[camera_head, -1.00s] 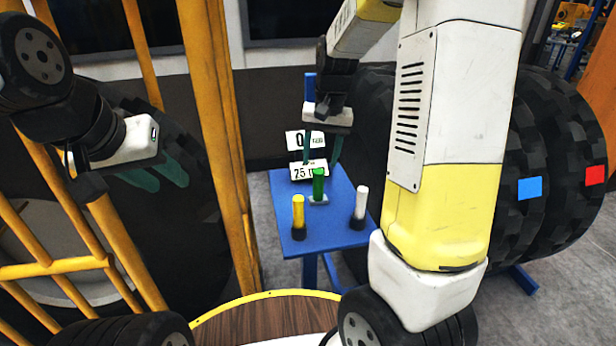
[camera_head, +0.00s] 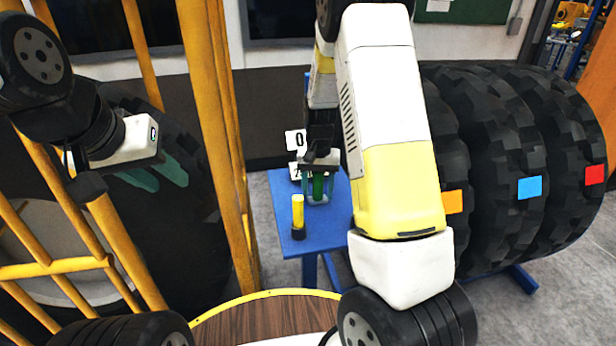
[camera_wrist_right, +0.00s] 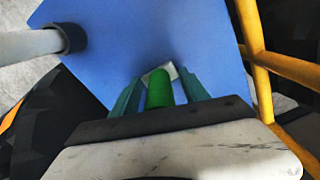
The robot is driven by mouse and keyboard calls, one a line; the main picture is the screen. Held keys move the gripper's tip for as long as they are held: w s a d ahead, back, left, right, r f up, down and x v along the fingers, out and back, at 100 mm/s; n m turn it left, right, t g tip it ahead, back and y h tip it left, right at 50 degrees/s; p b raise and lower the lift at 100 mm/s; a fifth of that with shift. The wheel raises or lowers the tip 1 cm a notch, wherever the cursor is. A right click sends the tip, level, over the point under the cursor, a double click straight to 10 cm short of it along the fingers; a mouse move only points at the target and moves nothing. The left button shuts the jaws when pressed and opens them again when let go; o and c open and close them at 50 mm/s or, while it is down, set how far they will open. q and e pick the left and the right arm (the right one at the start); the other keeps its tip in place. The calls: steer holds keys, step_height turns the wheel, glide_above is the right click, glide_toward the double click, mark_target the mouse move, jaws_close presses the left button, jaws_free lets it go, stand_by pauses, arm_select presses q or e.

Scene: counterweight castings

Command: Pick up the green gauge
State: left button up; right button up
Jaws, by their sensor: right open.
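The green gauge (camera_head: 318,186) stands upright on the blue table (camera_head: 262,240). In the right wrist view the green gauge (camera_wrist_right: 160,88) shows between the two teal fingers, with its pale base just beyond. My right gripper (camera_head: 319,192) is open, with one finger on each side of the gauge. Whether the fingers touch it I cannot tell. Its lower end is partly hidden by the fingers. My left gripper (camera_head: 158,178) is at the left by the yellow bars, away from the table, its two teal fingers apart and empty.
A yellow gauge (camera_head: 298,212) with a dark base stands on the table, front left of the green one. A white gauge (camera_wrist_right: 30,43) shows in the right wrist view. Yellow bars (camera_head: 212,110) stand at the left. Large black tyres (camera_head: 500,130) stand at the right.

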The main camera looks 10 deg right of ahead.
jaws_close()
steer(key=shift+r, duration=0.1)
stand_by(0.3)
